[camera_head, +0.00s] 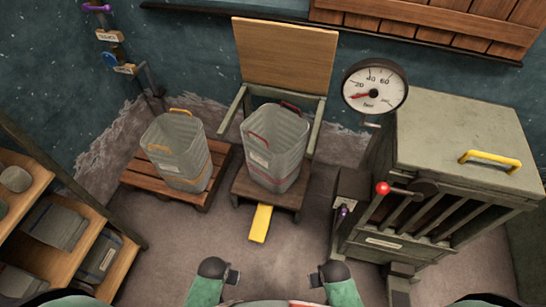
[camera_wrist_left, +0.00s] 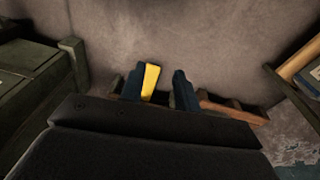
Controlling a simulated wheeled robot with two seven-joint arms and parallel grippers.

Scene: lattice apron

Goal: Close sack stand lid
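The sack stand (camera_head: 318,125) is at the centre back, a greenish frame on a low dark wooden base. Its wooden lid (camera_head: 285,55) stands raised against the wall. A grey sack (camera_head: 277,140) with red handles sits in the frame. A yellow pedal (camera_head: 260,223) sticks out at the base's front; it also shows between my left fingers in the left wrist view (camera_wrist_left: 151,80). My left gripper (camera_head: 232,277) is in front of the stand, low and left; its fingers (camera_wrist_left: 159,88) are apart and empty. My right gripper (camera_head: 316,279) is right of it, its finger gap unclear.
A second sack (camera_head: 176,150) with orange handles stands on a pallet (camera_head: 133,176) to the left. Wooden shelves (camera_head: 62,262) are at the lower left. A grey-green cabinet (camera_head: 450,140) with a gauge (camera_head: 375,86) stands right. The floor in front is clear.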

